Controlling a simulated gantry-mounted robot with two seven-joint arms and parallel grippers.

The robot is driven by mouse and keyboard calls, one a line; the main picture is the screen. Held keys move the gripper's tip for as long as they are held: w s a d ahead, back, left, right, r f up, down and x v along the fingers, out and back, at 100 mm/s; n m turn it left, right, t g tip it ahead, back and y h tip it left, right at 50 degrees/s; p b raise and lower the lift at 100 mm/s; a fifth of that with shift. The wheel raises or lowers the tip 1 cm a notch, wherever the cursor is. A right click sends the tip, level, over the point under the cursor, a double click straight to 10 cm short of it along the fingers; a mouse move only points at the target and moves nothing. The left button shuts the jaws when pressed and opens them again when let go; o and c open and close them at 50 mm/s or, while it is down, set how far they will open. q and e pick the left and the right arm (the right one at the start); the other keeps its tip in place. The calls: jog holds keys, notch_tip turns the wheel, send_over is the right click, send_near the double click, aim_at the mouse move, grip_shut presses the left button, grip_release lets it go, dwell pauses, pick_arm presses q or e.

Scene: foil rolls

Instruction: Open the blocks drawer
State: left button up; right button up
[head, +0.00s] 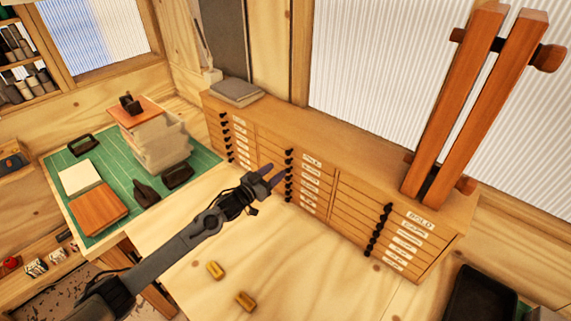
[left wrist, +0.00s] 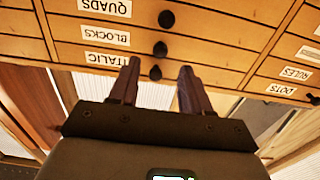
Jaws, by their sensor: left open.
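The drawer labelled BLOCKS (left wrist: 70,38) shows in the left wrist view, between the QUADS drawer (left wrist: 60,10) and the ITALIC drawer (left wrist: 68,58). Its front looks flush with the others, so it appears shut. Its dark round knob (left wrist: 160,48) is just beyond my fingertips. My left gripper (left wrist: 158,74) is open, with the ITALIC-row knob (left wrist: 155,73) appearing between its fingertips; contact cannot be told. In the head view my left gripper (head: 271,174) is in front of the middle drawers of the wooden cabinet (head: 265,115). My right gripper is out of view.
Two yellow pieces (head: 215,269) lie on the bare worktop. Tall wooden bars (head: 455,110) stand on the cabinet's right end. A black tray (head: 480,295) is at lower right.

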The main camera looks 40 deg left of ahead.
aim_at(287, 163)
pick_arm(q)
jog(key=shift+w+d, duration=0.2)
jog(key=shift+w, duration=2.9)
grip_shut()
